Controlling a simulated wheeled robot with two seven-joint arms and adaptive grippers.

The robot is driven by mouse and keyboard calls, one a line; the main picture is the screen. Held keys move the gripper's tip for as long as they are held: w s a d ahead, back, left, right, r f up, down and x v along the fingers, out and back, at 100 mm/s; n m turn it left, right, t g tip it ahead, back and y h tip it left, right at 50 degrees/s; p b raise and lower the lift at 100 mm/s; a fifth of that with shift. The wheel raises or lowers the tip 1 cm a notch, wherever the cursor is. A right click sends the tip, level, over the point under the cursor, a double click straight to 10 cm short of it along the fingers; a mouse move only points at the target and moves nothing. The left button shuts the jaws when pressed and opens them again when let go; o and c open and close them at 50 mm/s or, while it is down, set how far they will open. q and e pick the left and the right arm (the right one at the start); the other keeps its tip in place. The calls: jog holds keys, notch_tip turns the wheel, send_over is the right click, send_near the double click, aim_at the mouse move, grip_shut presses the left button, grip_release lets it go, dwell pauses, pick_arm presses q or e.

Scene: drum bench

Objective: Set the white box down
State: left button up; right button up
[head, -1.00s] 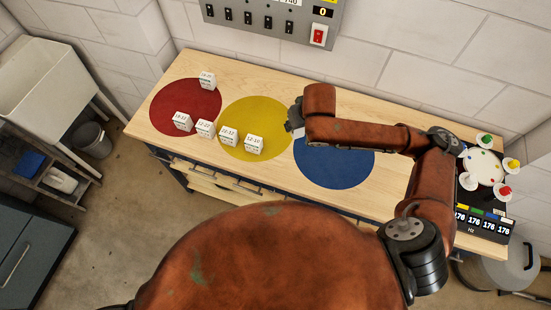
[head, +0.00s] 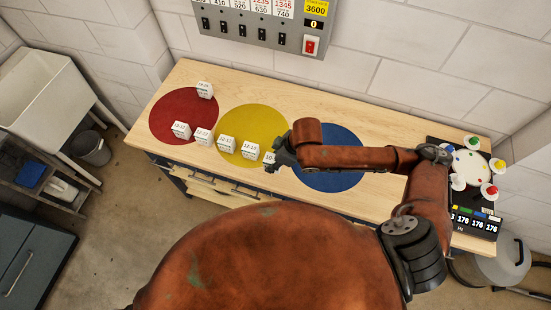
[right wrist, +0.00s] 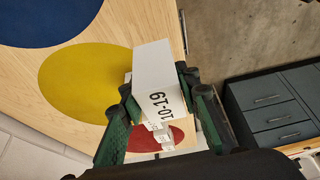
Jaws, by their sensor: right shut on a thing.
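The white box (head: 269,157) is at the right end of a row of similar white boxes, near the bench's front edge. My right gripper (head: 277,161) is shut on it and partly hides it. In the right wrist view the white box (right wrist: 158,78) stands between the two dark green fingers of my right gripper (right wrist: 162,112), with "10-19" printed on its side. Whether its base touches the bench is not clear. My left gripper is not in view.
White boxes (head: 226,144) stand in a row across the red disc (head: 170,108) and yellow disc (head: 255,122). One box (head: 205,89) stands apart at the back. The blue disc (head: 340,180) looks clear. A black device with colored knobs (head: 472,168) sits at the right end.

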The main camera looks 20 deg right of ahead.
jog(key=w+f, duration=0.2)
jog(key=w+d+f, duration=0.1)
jog(key=w+f, duration=0.1)
jog(key=w+d+f, duration=0.1)
jog(key=w+f, duration=0.1)
jog(key=shift+w+d+f, duration=0.1)
jog(key=shift+d+f, duration=0.1)
jog(key=shift+d, duration=0.05)
jog(key=shift+w+f, duration=0.1)
jog(key=shift+f, duration=1.5)
jog(key=shift+f, duration=0.1)
jog(key=o, duration=1.2)
jog(key=v, duration=1.2)
jog(key=shift+d+p, duration=0.1)
jog(key=shift+p, duration=0.25)
